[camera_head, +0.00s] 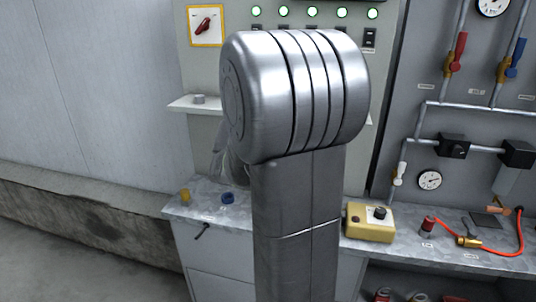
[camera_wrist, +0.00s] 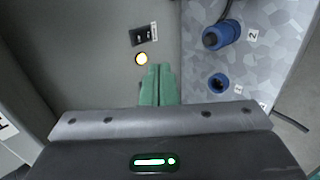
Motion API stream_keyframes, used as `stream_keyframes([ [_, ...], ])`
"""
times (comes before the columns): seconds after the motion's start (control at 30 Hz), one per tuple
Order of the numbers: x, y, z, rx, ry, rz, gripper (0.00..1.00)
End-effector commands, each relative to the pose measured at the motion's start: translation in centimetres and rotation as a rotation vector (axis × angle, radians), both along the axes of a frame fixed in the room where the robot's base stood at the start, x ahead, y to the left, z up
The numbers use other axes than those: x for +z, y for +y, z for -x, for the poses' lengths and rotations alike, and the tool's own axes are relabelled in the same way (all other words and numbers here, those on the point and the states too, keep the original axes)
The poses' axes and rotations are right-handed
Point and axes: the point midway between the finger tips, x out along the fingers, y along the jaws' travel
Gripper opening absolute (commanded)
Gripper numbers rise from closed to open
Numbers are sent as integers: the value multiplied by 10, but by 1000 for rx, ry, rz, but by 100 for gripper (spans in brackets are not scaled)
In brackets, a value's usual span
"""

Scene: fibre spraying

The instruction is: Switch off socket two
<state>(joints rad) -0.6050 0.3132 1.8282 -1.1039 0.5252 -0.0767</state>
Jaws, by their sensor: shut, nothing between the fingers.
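In the wrist view, a blue socket marked 2 (camera_wrist: 222,34) has a dark plug or cap in it. It sits on the speckled grey bench at the upper right. A second blue socket (camera_wrist: 217,83) with a dark round opening lies below it. A black rocker switch (camera_wrist: 144,36) is on the grey panel, with a small label too small to read. My gripper (camera_wrist: 158,70) has green fingers, shut and empty, pointing towards the panel just right of the lamp. Contact cannot be told.
In the head view my arm hides the middle of the panel and bench. A red rotary switch (camera_head: 205,26) is upper left. A yellow box (camera_head: 370,222) with a black knob stands right of the arm. A shelf (camera_head: 199,104) juts out left.

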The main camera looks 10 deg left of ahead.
Motion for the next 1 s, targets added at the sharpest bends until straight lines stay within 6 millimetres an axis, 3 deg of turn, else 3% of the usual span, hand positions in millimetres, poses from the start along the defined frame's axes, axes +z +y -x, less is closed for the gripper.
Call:
stream_keyframes([
  [0.27,0,-1,0,-3,1,0,0],
  [0.47,-11,-2,-12,-6,3,1,0],
  [0.93,-69,-5,-77,-6,4,1,0],
  [1.0,-61,-5,-88,-6,2,-2,0],
])
